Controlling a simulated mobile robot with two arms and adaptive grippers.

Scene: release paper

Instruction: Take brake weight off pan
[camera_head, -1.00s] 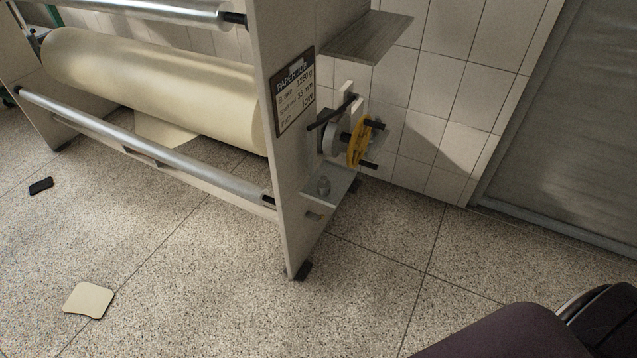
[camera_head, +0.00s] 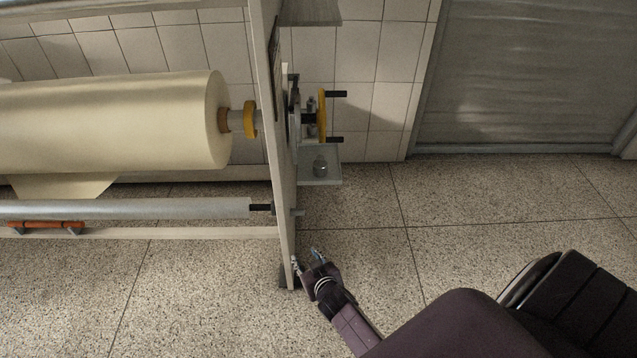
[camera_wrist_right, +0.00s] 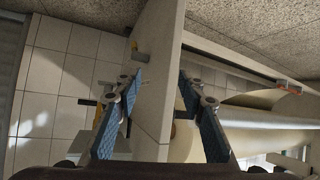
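The brake weight (camera_head: 320,166), a small grey metal cylinder, stands upright on the pan (camera_head: 322,181), a pale flat shelf on the right side of the stand's end panel. My right gripper (camera_head: 306,256) is open and empty, low in front of the panel's foot, below and nearer than the pan, apart from the weight. In the right wrist view its two blue-padded fingers (camera_wrist_right: 159,80) are spread, with the end panel showing between them. I cannot make out the weight in that view. My left gripper is not in view.
The upright end panel (camera_head: 274,130) stands just left of the pan. A yellow handwheel (camera_head: 322,115) with black handles sits above the pan. A large paper roll (camera_head: 110,122) and a metal bar (camera_head: 120,208) lie to the left. The floor (camera_head: 400,250) on the right is clear.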

